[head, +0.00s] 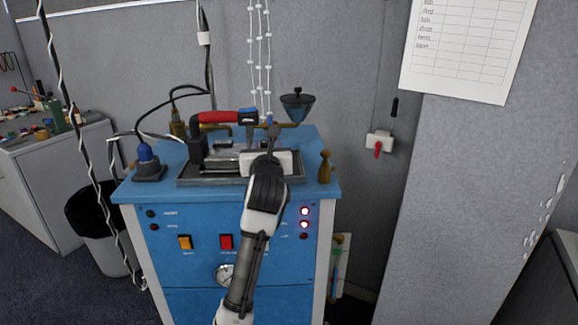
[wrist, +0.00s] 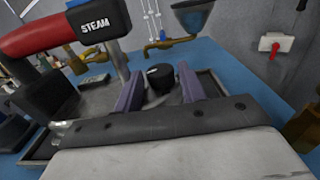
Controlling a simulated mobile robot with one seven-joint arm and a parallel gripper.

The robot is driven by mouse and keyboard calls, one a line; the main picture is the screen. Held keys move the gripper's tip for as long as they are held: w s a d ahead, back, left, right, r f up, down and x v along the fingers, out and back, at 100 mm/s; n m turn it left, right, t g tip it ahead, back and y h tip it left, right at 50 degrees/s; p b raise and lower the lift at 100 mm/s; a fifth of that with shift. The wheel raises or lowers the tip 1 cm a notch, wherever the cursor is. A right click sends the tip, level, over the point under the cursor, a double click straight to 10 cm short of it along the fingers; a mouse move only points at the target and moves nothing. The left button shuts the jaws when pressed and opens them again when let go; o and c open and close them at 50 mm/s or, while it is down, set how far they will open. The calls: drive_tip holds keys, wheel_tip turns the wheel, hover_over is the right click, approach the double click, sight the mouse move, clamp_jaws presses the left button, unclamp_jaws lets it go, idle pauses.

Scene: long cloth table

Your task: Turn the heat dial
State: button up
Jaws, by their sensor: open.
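A round black dial (wrist: 159,78) with a light mark on top shows in the wrist view, in or over the dark tray. I take it for the heat dial, but no label on it can be read. My gripper (wrist: 160,70) is open, with its two purplish fingers on either side of the dial. I cannot tell whether either finger touches it. In the head view my gripper (head: 269,150) is over the right part of the tray, and the dial cannot be made out behind it.
An appliance with a red handle marked STEAM (wrist: 90,20) stands left of my gripper; its handle (head: 215,117) also shows in the head view. A blue funnel (head: 297,106) is behind. A brown wooden piece (head: 325,167) stands right on the blue cabinet (head: 155,190).

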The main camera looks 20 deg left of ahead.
drive_tip(key=n+g+y, duration=0.1)
drive_tip(key=n+y, duration=0.1)
drive_tip(key=n+g+y+b, duration=0.1)
drive_tip(key=y, duration=0.1)
drive_tip(key=shift+w+d+f+g, duration=0.15)
drive_tip(key=shift+w+d+g, duration=0.15)
drive_tip(key=shift+d, duration=0.1)
drive_tip(key=b+v, duration=0.3)
drive_tip(key=v, duration=1.1)
drive_tip(key=shift+w, duration=0.1)
